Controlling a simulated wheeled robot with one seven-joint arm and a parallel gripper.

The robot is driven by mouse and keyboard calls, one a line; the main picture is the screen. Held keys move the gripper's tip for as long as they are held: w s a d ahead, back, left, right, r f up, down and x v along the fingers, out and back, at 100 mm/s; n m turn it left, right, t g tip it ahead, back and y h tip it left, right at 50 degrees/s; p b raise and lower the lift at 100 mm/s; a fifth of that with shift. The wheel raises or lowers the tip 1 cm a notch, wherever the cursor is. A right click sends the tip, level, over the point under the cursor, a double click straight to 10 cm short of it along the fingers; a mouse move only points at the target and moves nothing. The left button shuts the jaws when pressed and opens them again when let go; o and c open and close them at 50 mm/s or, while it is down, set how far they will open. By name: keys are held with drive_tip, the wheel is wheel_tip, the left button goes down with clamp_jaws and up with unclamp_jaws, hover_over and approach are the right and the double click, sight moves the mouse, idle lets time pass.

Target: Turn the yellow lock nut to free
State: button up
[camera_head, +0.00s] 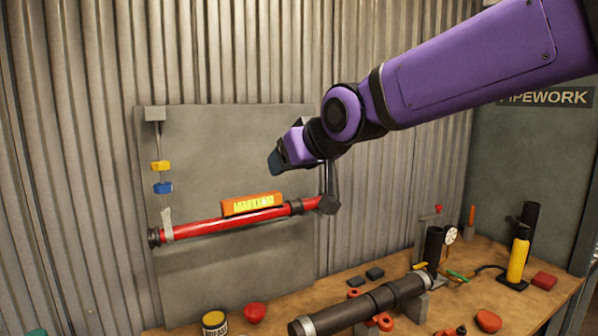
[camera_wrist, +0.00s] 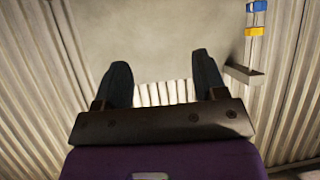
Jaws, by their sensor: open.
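The yellow lock nut (camera_head: 161,166) is on a thin upright hanger rod at the left of the grey wall panel. A blue nut (camera_head: 162,187) sits just below it, apart from it. In the wrist view, which looks upside down, the yellow lock nut (camera_wrist: 255,31) and blue nut (camera_wrist: 257,6) are at the upper right. My gripper (camera_head: 276,161) is in front of the panel, well right of the rod and about level with the yellow nut in the picture. In the wrist view my gripper (camera_wrist: 161,70) has its fingers apart with nothing between them.
A bracket (camera_head: 155,113) holds the rod's top. A red pipe (camera_head: 200,227) crosses the panel below, with an orange level (camera_head: 252,203) on it. The bench (camera_head: 265,326) carries a dark pipe (camera_head: 360,306), a tin (camera_head: 214,322) and tools. The space between gripper and rod looks clear.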

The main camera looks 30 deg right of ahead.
drive_tip(key=shift+s+a+f+g, duration=0.1)
drive_tip(key=shift+s+f+g, duration=0.25)
drive_tip(key=shift+s, duration=0.35)
drive_tip(key=shift+s+a+f+g, duration=0.1)
drive_tip(key=shift+s+f+g, duration=0.2)
drive_tip(key=shift+s, duration=0.35)
drive_tip(key=s+d+f+g, duration=0.2)
drive_tip(key=s+f, duration=0.2)
drive_tip(key=s, duration=0.4)
drive_tip(key=s+d+f+m+g+h, duration=0.1)
drive_tip(key=s+d+f+g, duration=0.2)
drive_tip(key=s, duration=0.5)
drive_tip(key=shift+s+f+m, duration=0.15)
drive_tip(key=shift+f+m, duration=0.15)
drive_tip(key=shift+f, duration=0.05)
